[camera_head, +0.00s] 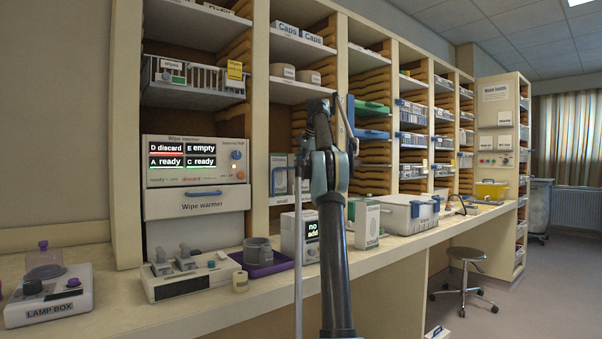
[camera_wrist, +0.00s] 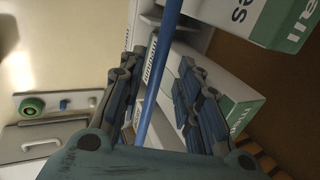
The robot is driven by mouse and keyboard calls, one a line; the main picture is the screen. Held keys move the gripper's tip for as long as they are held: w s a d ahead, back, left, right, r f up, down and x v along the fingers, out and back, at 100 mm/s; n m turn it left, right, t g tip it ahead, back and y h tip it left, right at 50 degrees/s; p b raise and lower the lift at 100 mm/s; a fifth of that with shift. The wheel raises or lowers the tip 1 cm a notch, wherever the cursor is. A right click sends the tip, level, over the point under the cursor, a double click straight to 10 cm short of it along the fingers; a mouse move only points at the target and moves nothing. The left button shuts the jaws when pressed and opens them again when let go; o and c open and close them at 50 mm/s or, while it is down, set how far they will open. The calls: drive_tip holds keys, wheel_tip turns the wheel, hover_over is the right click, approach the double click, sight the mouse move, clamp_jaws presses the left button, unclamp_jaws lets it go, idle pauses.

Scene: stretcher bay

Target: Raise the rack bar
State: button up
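A thin blue bar, which looks like the rack bar (camera_wrist: 158,75), runs lengthwise between my gripper's fingers in the wrist view. In the head view a bent blue-grey piece (camera_head: 283,168), perhaps its left end, shows in front of the cartons, left of my gripper. My gripper (camera_head: 331,135) is at the shelf front, and its fingers also show in the wrist view (camera_wrist: 158,98). The fingers are apart, one on each side of the bar, with gaps visible. I cannot tell whether either touches it. My wrist hides the bar's right part in the head view.
White-green cartons (camera_wrist: 225,85) lie close behind the bar. Below on the counter (camera_head: 420,238) stand a "no add" display box (camera_head: 311,236), a white carton (camera_head: 367,224) and a purple tray (camera_head: 262,262). The wipe warmer (camera_head: 195,175) is to the left. A stool (camera_head: 467,255) stands right.

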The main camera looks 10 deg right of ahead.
drive_tip(key=s+d+r, duration=0.2)
drive_tip(key=s+d, duration=0.4)
drive_tip(key=s, duration=0.5)
drive_tip(key=shift+s+r, duration=0.3)
drive_tip(key=shift+s, duration=0.1)
idle(0.3)
idle(0.4)
